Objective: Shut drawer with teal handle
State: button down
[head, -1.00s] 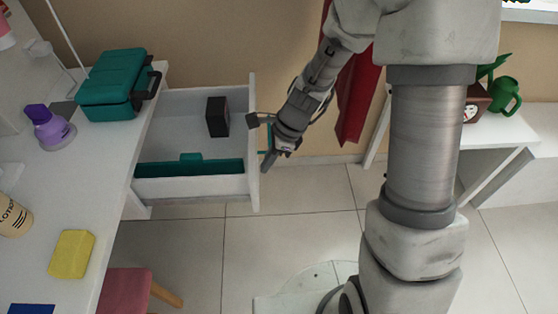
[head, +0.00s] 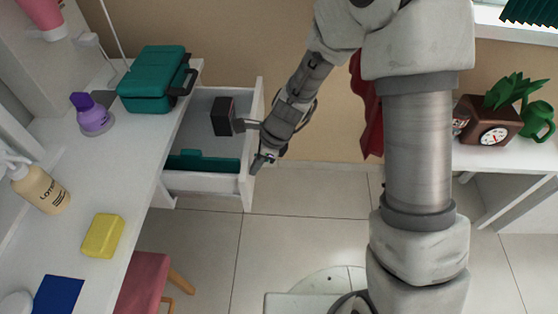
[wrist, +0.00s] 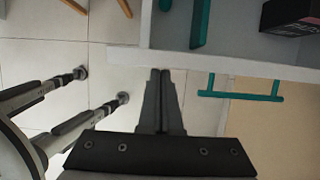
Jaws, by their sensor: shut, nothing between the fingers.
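The white drawer (head: 247,150) sticks out partly open from the desk's right side. It holds a black box (head: 223,116) and a teal item (head: 203,162). Its teal handle (wrist: 240,97) shows on the outer face of the front in the wrist view; in the head view my arm hides it. My gripper (head: 262,161) is shut and empty at the outer side of the drawer front. In the wrist view its fingertips (wrist: 160,72) are at the front panel, left of the handle. I cannot tell whether they touch it.
A pink stool (head: 143,283) stands below. Floor right of the drawer is clear; a white shelf (head: 515,160) is further right.

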jog(key=a+p, duration=0.9)
jog(key=a, duration=1.2)
jog(key=shift+w+a, duration=0.2)
jog(key=shift+w, duration=0.15)
jog(key=shift+r, duration=0.1)
